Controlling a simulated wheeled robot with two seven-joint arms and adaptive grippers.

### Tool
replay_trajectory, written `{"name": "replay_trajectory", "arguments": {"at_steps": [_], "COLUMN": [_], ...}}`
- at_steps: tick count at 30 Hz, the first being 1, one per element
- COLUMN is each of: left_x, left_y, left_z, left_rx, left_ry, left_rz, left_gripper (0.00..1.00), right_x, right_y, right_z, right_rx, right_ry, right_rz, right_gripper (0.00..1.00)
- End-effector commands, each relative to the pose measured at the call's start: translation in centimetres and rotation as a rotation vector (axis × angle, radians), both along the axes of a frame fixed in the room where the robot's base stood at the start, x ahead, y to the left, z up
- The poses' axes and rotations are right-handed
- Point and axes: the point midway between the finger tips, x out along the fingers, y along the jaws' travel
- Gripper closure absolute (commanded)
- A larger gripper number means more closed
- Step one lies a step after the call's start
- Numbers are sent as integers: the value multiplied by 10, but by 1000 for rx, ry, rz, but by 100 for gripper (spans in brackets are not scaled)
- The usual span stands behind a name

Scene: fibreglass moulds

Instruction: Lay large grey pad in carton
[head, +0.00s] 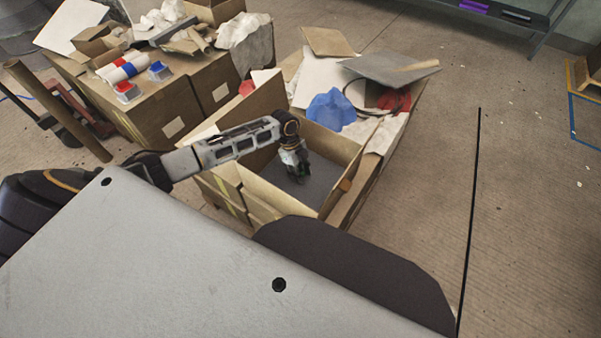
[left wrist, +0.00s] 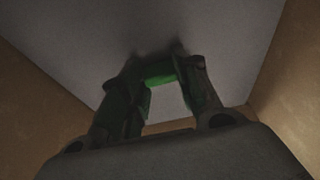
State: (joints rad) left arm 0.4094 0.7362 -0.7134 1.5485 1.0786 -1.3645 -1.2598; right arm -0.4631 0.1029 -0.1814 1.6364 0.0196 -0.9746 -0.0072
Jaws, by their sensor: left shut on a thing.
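The large grey pad (head: 318,188) is inside the open carton (head: 257,187), in its lower part. It also shows in the left wrist view as a broad grey sheet (left wrist: 200,30) between the carton's brown walls (left wrist: 290,80). My left gripper (head: 299,174) reaches down into the carton and is shut on the pad. In the left wrist view its fingertips (left wrist: 158,62) meet the grey surface, and the grip point is dark. Part of the pad is hidden by the gripper and carton walls. My right gripper is not in view.
Behind the carton lie a blue crumpled piece (head: 331,109), a red piece (head: 396,101) and a tilted grey board (head: 385,68). Cardboard boxes (head: 165,105) loaded with clutter stand at the left. The floor at the right is mostly clear.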

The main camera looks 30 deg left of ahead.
Motion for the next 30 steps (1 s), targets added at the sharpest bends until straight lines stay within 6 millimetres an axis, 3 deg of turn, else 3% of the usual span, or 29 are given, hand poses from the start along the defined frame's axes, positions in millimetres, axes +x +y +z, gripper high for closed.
{"name": "replay_trajectory", "arguments": {"at_steps": [10, 11, 16, 30], "left_x": [0, 0, 0, 0], "left_y": [0, 0, 0, 0], "left_z": [-1, -2, -2, 2], "left_rx": [0, 0, 0, 0], "left_ry": [0, 0, 0, 0], "left_rz": [0, 0, 0, 0], "left_gripper": [97, 67, 47, 47], "right_x": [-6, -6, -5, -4], "right_y": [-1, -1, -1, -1], "right_z": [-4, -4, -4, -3], "right_rx": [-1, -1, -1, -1], "right_ry": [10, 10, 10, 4], "right_rz": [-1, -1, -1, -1], "right_gripper": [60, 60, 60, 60]}}
